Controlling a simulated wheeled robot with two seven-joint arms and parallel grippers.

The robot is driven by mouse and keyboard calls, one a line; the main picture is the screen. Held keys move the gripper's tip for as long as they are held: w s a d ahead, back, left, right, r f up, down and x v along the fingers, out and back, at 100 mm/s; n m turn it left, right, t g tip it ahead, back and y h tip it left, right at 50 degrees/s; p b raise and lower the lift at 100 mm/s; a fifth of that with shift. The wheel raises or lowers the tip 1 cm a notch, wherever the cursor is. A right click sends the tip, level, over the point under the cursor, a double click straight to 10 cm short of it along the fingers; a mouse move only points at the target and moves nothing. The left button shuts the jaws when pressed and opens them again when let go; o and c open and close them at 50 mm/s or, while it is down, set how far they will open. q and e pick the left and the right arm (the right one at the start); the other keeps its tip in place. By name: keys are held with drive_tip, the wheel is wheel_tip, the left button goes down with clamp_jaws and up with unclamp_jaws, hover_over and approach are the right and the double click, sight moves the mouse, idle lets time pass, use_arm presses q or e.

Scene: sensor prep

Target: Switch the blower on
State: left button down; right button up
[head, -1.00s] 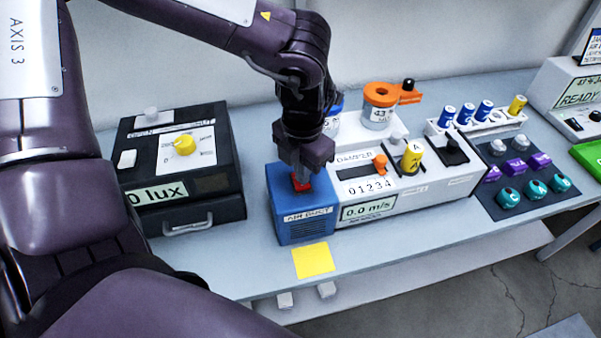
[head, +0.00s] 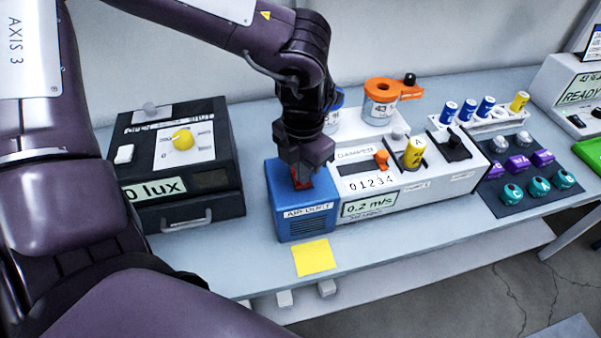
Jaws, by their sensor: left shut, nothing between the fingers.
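The blower is a blue box (head: 290,222) labelled AIR DUCT, at the left end of a white panel unit. A red switch (head: 302,178) sits on its top, partly hidden by my gripper. My left gripper (head: 301,182) is shut, with its tips down at the red switch; they look to be touching it. The small display (head: 369,204) on the white unit reads 0.2 m/s. My right gripper is not in view.
A black lux box (head: 190,180) with a yellow knob stands left. An orange damper knob (head: 381,158) and a yellow cylinder (head: 414,153) are on the white unit. A yellow note (head: 314,257) lies in front. A dark mat (head: 525,196) with coloured parts lies right.

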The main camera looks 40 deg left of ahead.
use_arm(q)
wheel_tip(320, 180, up, 2)
drive_tip(key=shift+p, duration=0.6)
wheel_tip(320, 180, up, 5)
drive_tip(key=p, duration=0.2)
drive_tip(key=shift+p, duration=0.35)
drive_tip(key=shift+f, duration=0.1)
